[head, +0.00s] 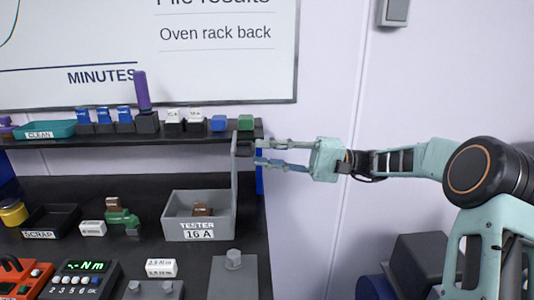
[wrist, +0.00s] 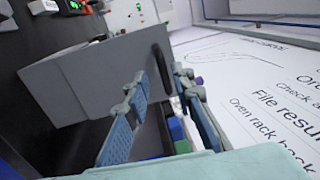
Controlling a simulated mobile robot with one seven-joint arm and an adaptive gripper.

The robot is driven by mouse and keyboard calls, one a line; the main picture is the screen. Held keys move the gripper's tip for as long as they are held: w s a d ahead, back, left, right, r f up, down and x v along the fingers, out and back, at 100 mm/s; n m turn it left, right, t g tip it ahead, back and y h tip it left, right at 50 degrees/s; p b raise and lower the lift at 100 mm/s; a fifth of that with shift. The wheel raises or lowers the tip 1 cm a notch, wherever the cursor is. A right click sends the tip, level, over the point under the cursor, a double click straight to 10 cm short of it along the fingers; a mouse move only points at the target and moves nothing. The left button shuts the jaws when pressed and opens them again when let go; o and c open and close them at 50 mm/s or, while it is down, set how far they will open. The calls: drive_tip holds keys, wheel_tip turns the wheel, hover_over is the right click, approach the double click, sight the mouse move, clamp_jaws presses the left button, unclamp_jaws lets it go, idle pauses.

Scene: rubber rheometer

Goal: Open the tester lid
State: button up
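The grey tester (head: 183,231), a box labelled TESTER 16 A, stands on the dark bench with its top uncovered and a brown piece (head: 202,209) inside. Its grey lid (head: 234,190) stands upright along the box's right side. In the wrist view the lid's broad grey face (wrist: 105,70) fills the upper left, with a dark rounded handle (wrist: 161,62) at its edge. My gripper (head: 257,152) is at the lid's upper end, pointing left. Its fingers are apart in the wrist view (wrist: 162,85), with the handle seen between the tips; contact cannot be told.
A shelf (head: 160,140) with small blue, white and green blocks runs just behind the lid's top, close to my fingers. A black scrap tray (head: 66,218) and a green clamp-like item (head: 122,217) lie left of the tester.

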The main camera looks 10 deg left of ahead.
drive_tip(key=v, duration=1.2)
